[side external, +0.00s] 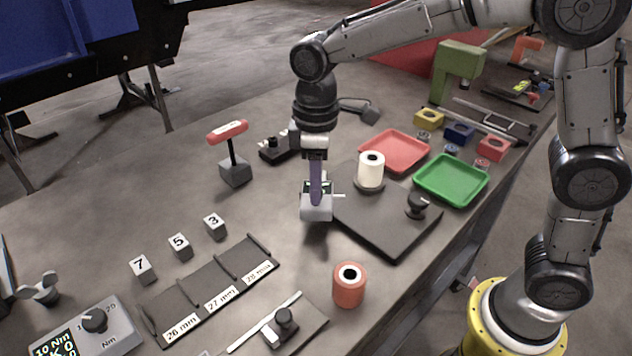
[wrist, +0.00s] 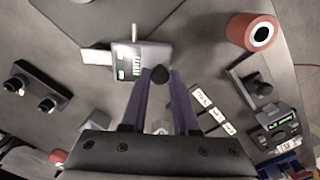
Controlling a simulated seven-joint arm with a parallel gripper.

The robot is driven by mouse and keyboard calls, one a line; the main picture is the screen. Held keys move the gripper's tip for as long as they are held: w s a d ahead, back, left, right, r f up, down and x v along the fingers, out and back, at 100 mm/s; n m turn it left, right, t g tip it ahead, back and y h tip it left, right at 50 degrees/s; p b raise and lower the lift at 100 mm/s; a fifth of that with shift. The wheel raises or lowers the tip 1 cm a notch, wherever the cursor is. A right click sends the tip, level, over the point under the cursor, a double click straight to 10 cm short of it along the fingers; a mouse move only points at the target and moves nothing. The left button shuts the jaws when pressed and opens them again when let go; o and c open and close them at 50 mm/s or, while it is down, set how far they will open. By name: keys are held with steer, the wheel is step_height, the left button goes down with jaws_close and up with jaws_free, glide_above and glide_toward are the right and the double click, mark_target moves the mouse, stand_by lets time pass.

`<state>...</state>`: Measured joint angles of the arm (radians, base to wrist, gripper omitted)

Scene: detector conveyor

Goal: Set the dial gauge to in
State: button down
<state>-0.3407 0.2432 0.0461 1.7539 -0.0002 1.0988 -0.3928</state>
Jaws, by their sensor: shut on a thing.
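The dial gauge (side external: 318,210) is a small grey box with a dark display, near the middle of the bench at the left edge of a dark plate. In the wrist view the gauge (wrist: 152,52) shows its lit display with green bars and a rod at its top. A round black knob (wrist: 160,75) sits at its lower edge. My gripper (side external: 316,197) points down at the gauge. In the wrist view its purple fingers (wrist: 160,77) are on either side of the knob, shut on it. The display reading is too small to tell.
A white roll (side external: 370,170) stands on the dark plate (side external: 385,233) to the right. An orange roll (side external: 350,287) stands in front. Red (side external: 395,150) and green (side external: 451,180) trays lie behind right. A red T-handle (side external: 227,133) stands left. Numbered cubes (side external: 180,247) are front left.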

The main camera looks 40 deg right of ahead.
steer(key=shift+s, duration=0.1)
steer(key=shift+s+d+n, duration=0.85)
steer(key=shift+d+n, duration=0.15)
steer(key=shift+n, duration=0.4)
steer(key=s+d+n, duration=0.2)
steer(key=d+n, duration=0.4)
steer(key=n, duration=0.1)
steer(key=shift+w+d+r, duration=0.1)
steer(key=c, duration=0.7)
jaws_free()
